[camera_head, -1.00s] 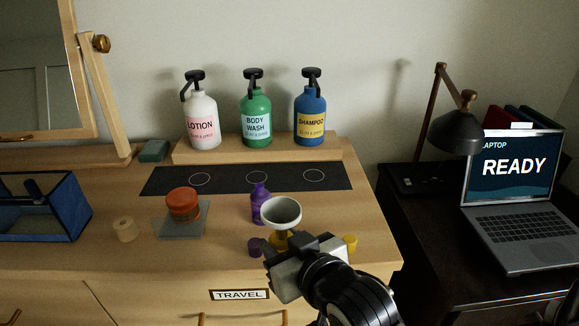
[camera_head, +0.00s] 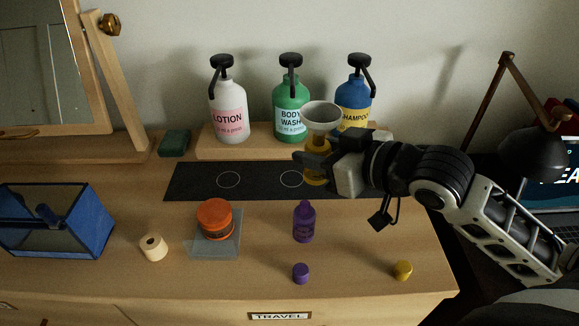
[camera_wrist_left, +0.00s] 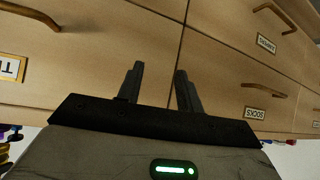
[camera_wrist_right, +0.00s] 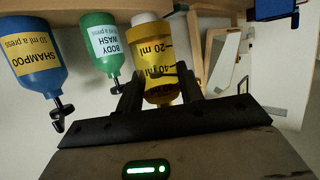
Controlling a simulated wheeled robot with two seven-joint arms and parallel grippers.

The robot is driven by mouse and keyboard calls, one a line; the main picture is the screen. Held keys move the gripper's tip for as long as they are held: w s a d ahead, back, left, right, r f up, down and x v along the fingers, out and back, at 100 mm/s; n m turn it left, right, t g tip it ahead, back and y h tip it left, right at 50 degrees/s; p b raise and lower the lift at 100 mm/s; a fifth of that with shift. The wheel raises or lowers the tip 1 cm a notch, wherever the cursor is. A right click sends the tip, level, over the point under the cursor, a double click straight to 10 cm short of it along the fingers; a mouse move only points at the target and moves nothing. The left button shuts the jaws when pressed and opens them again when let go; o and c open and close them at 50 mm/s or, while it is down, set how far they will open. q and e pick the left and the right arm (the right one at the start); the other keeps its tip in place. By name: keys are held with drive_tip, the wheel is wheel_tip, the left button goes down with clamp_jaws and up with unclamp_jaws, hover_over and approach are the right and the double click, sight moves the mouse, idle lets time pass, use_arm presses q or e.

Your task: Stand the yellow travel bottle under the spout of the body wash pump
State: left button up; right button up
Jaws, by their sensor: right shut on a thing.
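The yellow travel bottle (camera_head: 316,174) is upright in my right gripper (camera_head: 318,160), whose fingers are shut on its body. It also shows, seen upside down, in the right wrist view (camera_wrist_right: 160,75). A pale funnel (camera_head: 322,114) sits on its top. The bottle is over the dark mat, right of the middle circle (camera_head: 291,179); I cannot tell whether its base touches. The green body wash pump (camera_head: 291,112) stands on the wooden riser behind, its spout partly above the middle circle. My left gripper (camera_wrist_left: 160,88) is open and empty in front of the drawers.
The lotion (camera_head: 229,112) and shampoo (camera_head: 353,95) pumps flank the body wash. A purple bottle (camera_head: 304,224), purple cap (camera_head: 301,273) and yellow cap (camera_head: 402,270) are in front. An orange jar (camera_head: 215,219) stands left. The mat's left part is bare.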

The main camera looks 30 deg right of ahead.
drive_tip(key=shift+w+d+f+b, duration=0.15)
drive_tip(key=shift+w+f+b, duration=0.45)
drive_tip(key=shift+b, duration=0.6)
drive_tip(key=w+f, duration=0.2)
drive_tip(key=w, duration=0.1)
drive_tip(key=w+d+f, duration=0.1)
drive_tip(key=w+f, duration=0.2)
drive_tip(key=w, duration=0.1)
drive_tip(key=w+f, duration=0.3)
drive_tip(key=w, duration=0.1)
drive_tip(key=shift+w+d, duration=0.15)
drive_tip(key=shift+d, duration=0.2)
drive_tip(key=shift+w+f+p, duration=0.1)
drive_tip(key=shift+f+p, duration=0.2)
drive_tip(key=shift+f, duration=1.45)
drive_tip(key=shift+f, duration=0.15)
drive_tip(key=o, duration=1)
